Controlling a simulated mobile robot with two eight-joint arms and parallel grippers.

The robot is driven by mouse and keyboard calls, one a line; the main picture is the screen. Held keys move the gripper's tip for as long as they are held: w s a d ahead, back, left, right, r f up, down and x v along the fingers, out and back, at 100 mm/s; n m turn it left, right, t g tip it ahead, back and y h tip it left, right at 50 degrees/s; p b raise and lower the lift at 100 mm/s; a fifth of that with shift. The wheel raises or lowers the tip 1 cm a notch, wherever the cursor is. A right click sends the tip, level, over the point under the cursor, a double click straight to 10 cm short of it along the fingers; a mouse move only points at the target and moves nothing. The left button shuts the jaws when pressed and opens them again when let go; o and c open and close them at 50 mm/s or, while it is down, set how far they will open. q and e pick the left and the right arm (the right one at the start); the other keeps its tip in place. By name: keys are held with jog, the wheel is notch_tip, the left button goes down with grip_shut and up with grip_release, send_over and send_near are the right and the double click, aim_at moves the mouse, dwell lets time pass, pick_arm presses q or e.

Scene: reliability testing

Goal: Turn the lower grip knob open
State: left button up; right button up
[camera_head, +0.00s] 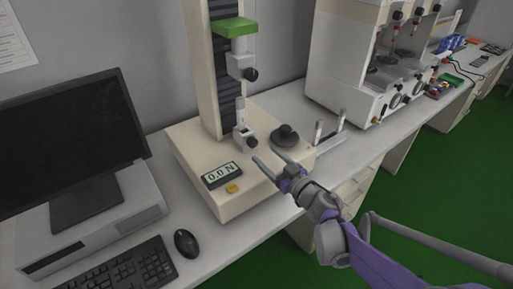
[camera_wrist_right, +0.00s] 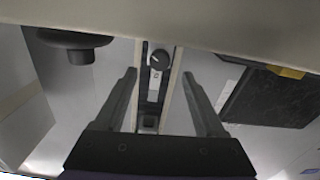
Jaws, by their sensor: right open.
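The lower grip (camera_head: 241,130) stands upright on the tester's base. Its black lower grip knob (camera_head: 250,145) faces to the right and front. In the right wrist view the lower grip knob (camera_wrist_right: 160,58) appears ahead, between the lines of the two fingers, with a pale pointer mark on its face. My right gripper (camera_head: 269,158) is open and empty, in front of the knob and apart from it. Its open fingers (camera_wrist_right: 159,74) also show in the wrist view. The upper grip (camera_head: 241,65), with a similar black knob, hangs above under a green block. My left gripper is not in view.
The tester base (camera_head: 190,150) carries a force display (camera_head: 222,175) reading 0.0 N, a yellow button (camera_head: 233,188) and a round black knob-like object (camera_head: 286,136). A small stand with two upright handles (camera_head: 330,133) is to the right. A monitor, keyboard and mouse (camera_head: 186,243) are left.

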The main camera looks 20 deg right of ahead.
aim_at(254, 144)
jog(key=x, duration=0.6)
grip_shut()
dwell(0.3)
